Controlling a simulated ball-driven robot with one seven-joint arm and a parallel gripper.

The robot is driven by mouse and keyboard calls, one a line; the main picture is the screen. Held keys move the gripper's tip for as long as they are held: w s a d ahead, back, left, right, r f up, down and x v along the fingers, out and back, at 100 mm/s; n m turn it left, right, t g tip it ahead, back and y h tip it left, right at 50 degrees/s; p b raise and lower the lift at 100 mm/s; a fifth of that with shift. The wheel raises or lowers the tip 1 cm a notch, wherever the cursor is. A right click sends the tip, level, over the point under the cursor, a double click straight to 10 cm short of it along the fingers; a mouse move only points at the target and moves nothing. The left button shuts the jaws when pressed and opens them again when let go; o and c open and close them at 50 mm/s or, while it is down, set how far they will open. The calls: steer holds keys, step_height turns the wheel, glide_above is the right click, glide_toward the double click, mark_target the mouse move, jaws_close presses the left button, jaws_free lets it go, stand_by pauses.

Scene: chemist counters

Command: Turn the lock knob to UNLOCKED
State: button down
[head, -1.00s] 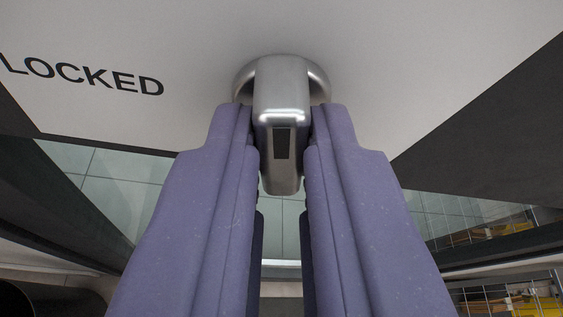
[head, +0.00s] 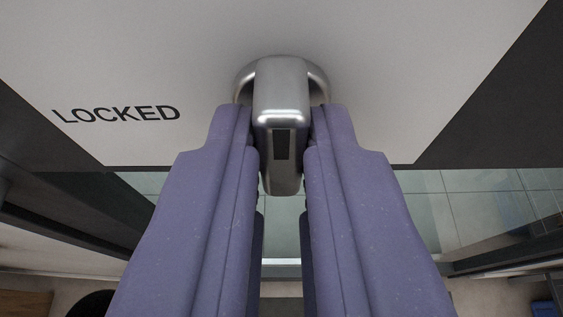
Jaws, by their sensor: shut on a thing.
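The lock knob (head: 281,100) is a silver metal grip on a round base, set on a pale panel (head: 400,60) at the top middle of the head view. A dark rectangular mark shows on the knob's near face. My gripper (head: 281,150) has two purple fingers, one on each side of the knob, shut on it. The word LOCKED (head: 116,114) is printed in black on the panel, left of the knob. No UNLOCKED label shows in this view; the fingers hide part of the panel's lower area.
Dark frame edges (head: 500,100) border the panel at the right and left. Below the panel, glassy tiled surfaces (head: 440,215) and a pale floor show on both sides of the fingers. A small blue thing (head: 545,308) lies at the lower right corner.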

steer(key=c, duration=1.1)
jaws_free()
steer(key=p+v, duration=0.1)
steer(key=v, duration=0.7)
steer(key=shift+w, duration=0.1)
